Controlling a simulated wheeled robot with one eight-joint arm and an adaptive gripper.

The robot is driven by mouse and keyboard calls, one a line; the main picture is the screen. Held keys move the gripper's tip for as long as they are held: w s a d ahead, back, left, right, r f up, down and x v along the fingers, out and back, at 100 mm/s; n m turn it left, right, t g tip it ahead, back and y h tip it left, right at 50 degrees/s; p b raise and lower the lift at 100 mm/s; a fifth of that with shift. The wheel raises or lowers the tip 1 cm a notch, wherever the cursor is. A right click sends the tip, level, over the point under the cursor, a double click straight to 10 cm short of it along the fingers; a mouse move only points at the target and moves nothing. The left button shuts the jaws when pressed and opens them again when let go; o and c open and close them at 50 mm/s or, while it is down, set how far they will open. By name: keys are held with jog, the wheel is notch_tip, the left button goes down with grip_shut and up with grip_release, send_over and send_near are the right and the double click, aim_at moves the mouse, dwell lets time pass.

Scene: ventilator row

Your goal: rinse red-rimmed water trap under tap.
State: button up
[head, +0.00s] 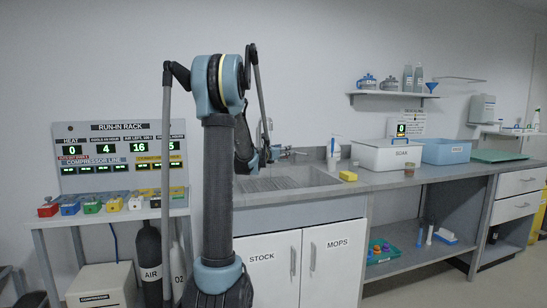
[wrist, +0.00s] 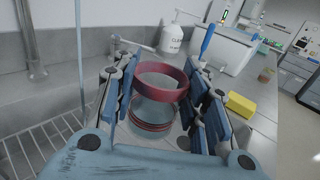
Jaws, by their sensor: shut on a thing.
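The red-rimmed water trap (wrist: 158,112) is a clear cup with a thick red rim and red rings lower down. My gripper (wrist: 160,78) is shut on it, with blue finger pads on both sides. In the head view the trap is hidden and my arm mostly covers the gripper over the sink (head: 290,181). A grey tap (head: 287,152) shows at the sink's back. In the wrist view a thin pale vertical streak (wrist: 79,60) stands left of the trap, apart from it; I cannot tell if it is water.
A yellow sponge (head: 348,176) lies right of the sink, near an amber-coloured jar (head: 409,170). A white SOAK box (head: 388,155) and a blue bin (head: 445,151) stand farther right. A white pump bottle (wrist: 173,38) stands behind the trap. A rack table (head: 110,216) is left.

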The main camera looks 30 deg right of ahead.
dwell(0.5)
jog(key=s+r, duration=0.4)
jog(key=s, duration=0.1)
dwell(0.5)
jog(key=shift+s, duration=0.1)
dwell(0.6)
